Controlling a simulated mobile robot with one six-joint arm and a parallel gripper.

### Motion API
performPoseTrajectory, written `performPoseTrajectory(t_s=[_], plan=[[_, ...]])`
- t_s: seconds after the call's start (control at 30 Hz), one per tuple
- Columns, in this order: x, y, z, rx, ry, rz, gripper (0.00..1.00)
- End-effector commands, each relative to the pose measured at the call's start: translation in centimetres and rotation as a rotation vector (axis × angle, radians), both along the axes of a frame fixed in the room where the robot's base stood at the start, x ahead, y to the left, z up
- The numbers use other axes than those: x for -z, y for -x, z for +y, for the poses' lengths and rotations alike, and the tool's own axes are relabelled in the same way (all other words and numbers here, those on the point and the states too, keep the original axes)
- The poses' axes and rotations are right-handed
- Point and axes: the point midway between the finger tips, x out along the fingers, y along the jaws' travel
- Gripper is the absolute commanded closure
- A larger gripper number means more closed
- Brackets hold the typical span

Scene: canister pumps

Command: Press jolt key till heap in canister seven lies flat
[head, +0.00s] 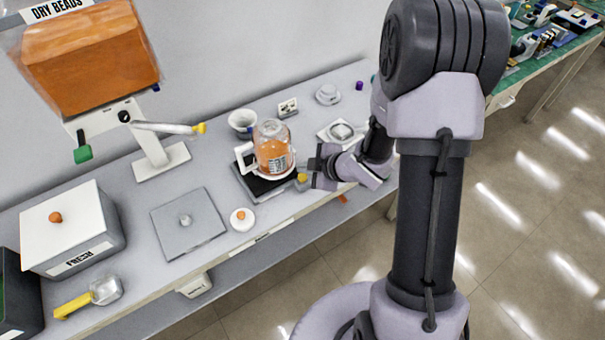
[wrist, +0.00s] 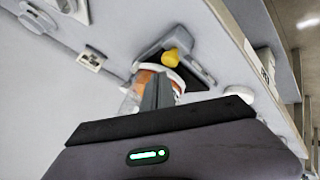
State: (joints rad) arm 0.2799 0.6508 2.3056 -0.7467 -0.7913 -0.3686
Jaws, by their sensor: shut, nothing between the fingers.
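A clear canister (head: 271,140) with orange beads and a striped label stands in a white holder on a black base (head: 262,188). I cannot read a number on it or tell whether the heap's top is flat. A yellow key (head: 302,178) sits at the base's right end; a yellow knob also shows in the wrist view (wrist: 169,57). My gripper (head: 318,166) is shut and empty, just right of the canister and close to the yellow key. In the wrist view its fingers (wrist: 157,92) point toward the canister (wrist: 133,98), hiding part of it; contact with the key cannot be told.
A bead hopper (head: 90,50) on a stand is at the back left. A scoop (head: 90,296) lies at the front left.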

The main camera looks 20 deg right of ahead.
Motion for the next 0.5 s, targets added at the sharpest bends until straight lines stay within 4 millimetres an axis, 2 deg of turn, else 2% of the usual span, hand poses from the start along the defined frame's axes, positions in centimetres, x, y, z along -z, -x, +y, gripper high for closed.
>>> performPoseTrajectory(t_s=[0.5], plan=[[-4.7,0.0,0.0,0.001,0.001,0.000,1.00]])
